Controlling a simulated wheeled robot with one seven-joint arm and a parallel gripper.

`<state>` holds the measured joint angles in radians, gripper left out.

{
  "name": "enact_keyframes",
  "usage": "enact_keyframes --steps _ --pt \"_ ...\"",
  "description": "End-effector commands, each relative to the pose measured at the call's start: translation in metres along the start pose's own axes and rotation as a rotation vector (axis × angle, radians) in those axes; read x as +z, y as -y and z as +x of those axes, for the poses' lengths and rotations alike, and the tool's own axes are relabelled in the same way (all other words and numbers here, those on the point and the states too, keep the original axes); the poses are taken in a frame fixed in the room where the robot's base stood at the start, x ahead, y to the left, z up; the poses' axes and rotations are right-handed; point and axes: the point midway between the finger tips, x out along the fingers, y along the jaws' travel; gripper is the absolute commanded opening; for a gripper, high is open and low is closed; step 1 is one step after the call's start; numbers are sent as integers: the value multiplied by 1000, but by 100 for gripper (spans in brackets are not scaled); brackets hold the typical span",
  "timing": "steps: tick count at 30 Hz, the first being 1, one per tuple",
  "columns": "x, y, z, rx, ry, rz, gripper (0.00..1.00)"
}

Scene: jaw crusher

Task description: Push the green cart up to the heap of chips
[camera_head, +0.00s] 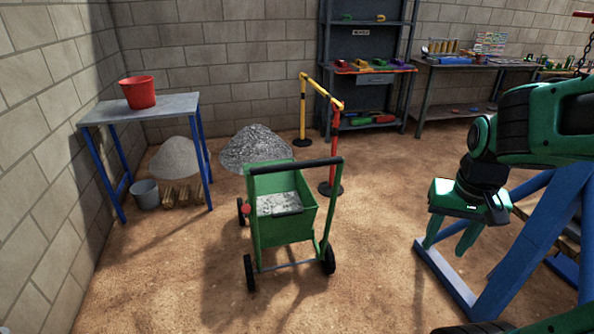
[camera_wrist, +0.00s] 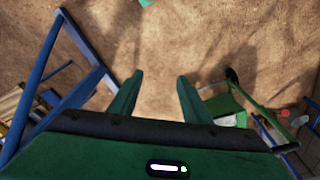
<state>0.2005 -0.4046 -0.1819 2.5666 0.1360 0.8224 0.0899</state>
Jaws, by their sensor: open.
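The green cart (camera_head: 283,232) stands upright on its wheels in the middle of the floor, with grey chips (camera_head: 279,203) in its tray. Its black handle bar (camera_head: 300,165) faces me. The heap of grey chips (camera_head: 256,148) lies behind the cart, near the back wall, with its lower part partly hidden by the cart. Part of the cart (camera_wrist: 228,108) also shows at the right in the wrist view. My gripper (camera_head: 459,240) is to the right of the cart, apart from it, pointing down. Its fingers (camera_wrist: 160,79) are open with only bare floor between them.
A table (camera_head: 150,106) with a red bucket (camera_head: 139,92) stands left; a paler heap (camera_head: 175,158) and a grey bucket (camera_head: 145,194) are under it. A yellow and red barrier (camera_head: 334,147) stands right of the heap. A blue frame (camera_head: 525,255) is near my arm.

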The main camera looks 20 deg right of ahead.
Motion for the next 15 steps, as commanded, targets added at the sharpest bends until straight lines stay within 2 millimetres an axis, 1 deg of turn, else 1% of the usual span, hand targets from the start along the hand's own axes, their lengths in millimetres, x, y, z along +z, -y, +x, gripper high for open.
enact_keyframes --steps 1,2,3,5,6,8,9,11,12,14,15 --pt "-20 12 12 -4 -42 1 44" --pt "-33 19 18 -11 -76 6 44" --pt "-50 32 26 -26 -121 11 44" --pt "-74 52 37 -55 -186 21 44" --pt "-89 66 45 -79 -228 29 44" --pt "-110 88 56 -123 -288 43 44" --pt "-122 104 62 -155 -325 54 44" --pt "-139 128 72 -210 -377 74 44" --pt "-149 145 78 -252 -409 88 44" --pt "-162 170 86 -317 -453 113 44" --pt "-169 186 91 -363 -479 133 44"
